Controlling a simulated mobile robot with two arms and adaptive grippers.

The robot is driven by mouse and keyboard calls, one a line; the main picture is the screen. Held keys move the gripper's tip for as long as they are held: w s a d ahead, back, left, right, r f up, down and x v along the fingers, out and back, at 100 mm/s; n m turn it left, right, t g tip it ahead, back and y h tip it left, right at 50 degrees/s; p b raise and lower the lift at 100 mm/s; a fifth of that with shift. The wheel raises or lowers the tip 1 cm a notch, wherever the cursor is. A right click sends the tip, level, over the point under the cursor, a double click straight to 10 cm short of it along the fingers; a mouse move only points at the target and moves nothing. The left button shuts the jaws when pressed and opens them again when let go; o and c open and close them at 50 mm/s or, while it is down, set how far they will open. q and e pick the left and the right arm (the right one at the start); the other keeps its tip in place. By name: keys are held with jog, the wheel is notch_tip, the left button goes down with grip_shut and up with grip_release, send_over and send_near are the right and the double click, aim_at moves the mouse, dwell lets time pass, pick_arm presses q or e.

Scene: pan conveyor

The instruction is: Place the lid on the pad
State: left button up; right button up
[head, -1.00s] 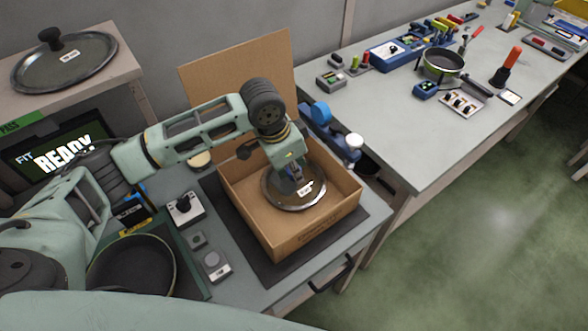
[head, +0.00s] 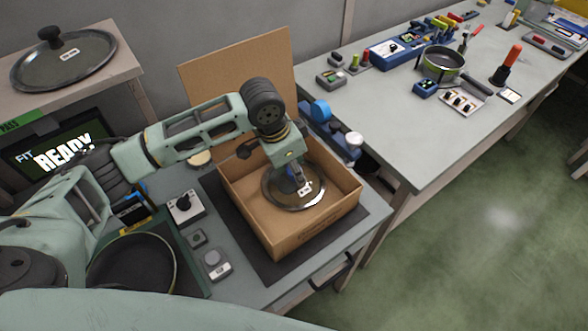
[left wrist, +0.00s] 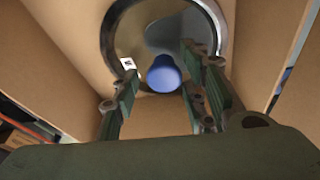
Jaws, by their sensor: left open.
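A round lid with a metal rim (head: 318,202), a white label and a blue knob lies inside an open cardboard box (head: 330,230). The left wrist view shows its rim (left wrist: 113,35) and the blue knob (left wrist: 163,74). My left gripper (left wrist: 158,98) is open over the lid, with its fingers on either side of the knob. In the head view my left gripper (head: 293,180) hides part of the lid. A dark mat (head: 258,262) lies under the box, and a dark green mat lies under a pan at left. I cannot tell which is the pad. My right gripper is out of view.
Another lid (head: 65,62) with a black knob lies on the shelf at upper left. A black pan (head: 130,265) and small control boxes (head: 183,207) stand left of the box. The box walls surround my gripper. A workbench (head: 400,140) with tools stands right.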

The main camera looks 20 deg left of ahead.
aim_at(283, 183)
pick_arm(q)
jog(key=v, duration=1.1)
jog(key=shift+r+b, duration=0.3)
jog(key=shift+r, duration=0.1)
